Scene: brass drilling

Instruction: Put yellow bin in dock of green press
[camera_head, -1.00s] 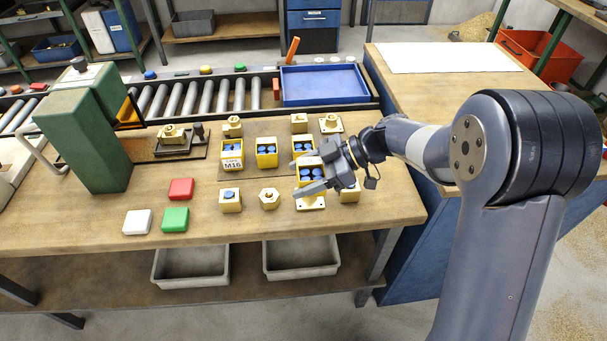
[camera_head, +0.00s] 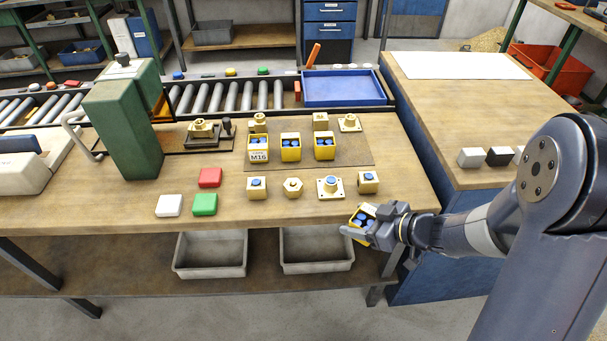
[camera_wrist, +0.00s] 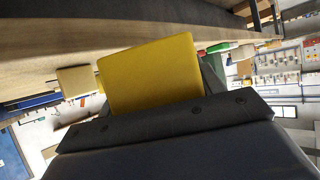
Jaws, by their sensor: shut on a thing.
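My gripper (camera_head: 372,230) is shut on a yellow bin (camera_head: 362,216) with blue-topped pieces inside. It holds the bin, tilted in the head view, by the front right edge of the workbench. In the wrist view the bin (camera_wrist: 152,75) is a plain yellow face between the fingers. The green press (camera_head: 128,120) stands at the left of the bench, far from my gripper. I cannot make out its dock clearly. Three similar yellow bins stand on the brown mat, one labelled M16 (camera_head: 258,150).
Several brass parts (camera_head: 293,187) stand in a row near the bench front. Red, white and green blocks (camera_head: 205,204) lie in front of the press. A roller conveyor with a blue tray (camera_head: 345,88) runs behind. Grey bins (camera_head: 317,249) sit below. A second bench (camera_head: 470,115) is at right.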

